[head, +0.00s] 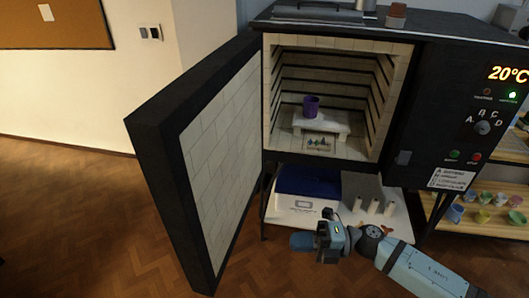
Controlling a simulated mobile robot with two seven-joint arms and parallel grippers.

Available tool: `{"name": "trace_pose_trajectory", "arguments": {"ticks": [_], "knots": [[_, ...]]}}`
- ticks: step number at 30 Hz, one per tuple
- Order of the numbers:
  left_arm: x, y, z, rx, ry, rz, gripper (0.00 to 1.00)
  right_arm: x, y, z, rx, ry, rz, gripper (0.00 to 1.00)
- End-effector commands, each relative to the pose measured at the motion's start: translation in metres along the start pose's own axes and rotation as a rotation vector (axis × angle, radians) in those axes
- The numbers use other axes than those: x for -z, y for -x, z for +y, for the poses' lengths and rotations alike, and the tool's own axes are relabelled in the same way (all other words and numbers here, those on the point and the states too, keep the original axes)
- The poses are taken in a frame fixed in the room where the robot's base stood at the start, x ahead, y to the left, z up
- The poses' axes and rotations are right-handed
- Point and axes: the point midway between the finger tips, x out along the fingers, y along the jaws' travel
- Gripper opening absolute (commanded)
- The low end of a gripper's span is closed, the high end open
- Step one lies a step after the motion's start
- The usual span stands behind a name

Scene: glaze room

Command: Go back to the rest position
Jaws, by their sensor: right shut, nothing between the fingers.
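My right gripper (318,241) is in front of the lower shelf under the kiln, outside the chamber. Its blue-grey arm comes in from the lower right. The gripper is shut and holds nothing. The kiln (410,40) stands with its door (200,165) swung wide open to the left. A purple cup (311,106) stands on a white shelf slab (340,127) inside the chamber, well apart from the gripper. My left gripper is not in view.
Under the kiln are a blue and white box (305,184) and several small pale cylinders (373,206). The kiln panel (486,110) reads 20°C. Several colourful cups (483,217) stand on a rack at the right. The wooden floor (70,220) at left is clear.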

Motion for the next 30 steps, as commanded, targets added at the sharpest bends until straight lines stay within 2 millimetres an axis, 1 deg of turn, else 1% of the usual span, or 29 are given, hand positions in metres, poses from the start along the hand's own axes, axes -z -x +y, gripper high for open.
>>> {"name": "trace_pose_trajectory", "arguments": {"ticks": [4, 7, 10, 12, 14, 17, 18, 20, 21, 24, 27, 30], "knots": [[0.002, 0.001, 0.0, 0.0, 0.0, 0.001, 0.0, 0.002, -0.003, 0.002, -0.024, -0.023, -0.023, 0.0], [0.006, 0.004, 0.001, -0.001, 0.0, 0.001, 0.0, 0.004, -0.009, 0.006, -0.107, -0.113, -0.113, 0.0], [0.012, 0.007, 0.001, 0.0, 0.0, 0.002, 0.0, 0.006, -0.011, 0.009, -0.237, -0.285, -0.284, 0.0], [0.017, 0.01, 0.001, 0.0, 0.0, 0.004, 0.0, 0.007, -0.005, 0.005, -0.331, -0.446, -0.435, 0.0], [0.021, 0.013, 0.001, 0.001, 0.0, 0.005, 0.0, 0.01, 0.006, -0.004, -0.397, -0.595, -0.569, 0.0], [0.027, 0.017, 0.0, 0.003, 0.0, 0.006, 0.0, 0.022, 0.028, -0.031, -0.482, -0.856, -0.788, 0.0], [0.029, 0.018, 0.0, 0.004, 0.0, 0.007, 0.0, 0.031, 0.038, -0.044, -0.506, -0.964, -0.874, 0.0], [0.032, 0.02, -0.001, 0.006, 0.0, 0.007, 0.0, 0.047, 0.053, -0.065, -0.532, -1.121, -0.994, 0.0], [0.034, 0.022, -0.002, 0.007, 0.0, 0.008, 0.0, 0.06, 0.062, -0.079, -0.543, -1.221, -1.065, 0.0], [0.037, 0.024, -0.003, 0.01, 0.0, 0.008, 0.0, 0.094, 0.08, -0.108, -0.553, -1.434, -1.21, 0.0], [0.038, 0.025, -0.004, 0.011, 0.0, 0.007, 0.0, 0.122, 0.092, -0.128, -0.553, -1.584, -1.303, 0.0], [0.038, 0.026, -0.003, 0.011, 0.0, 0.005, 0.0, 0.138, 0.097, -0.138, -0.548, -1.664, -1.349, 0.0]]}}
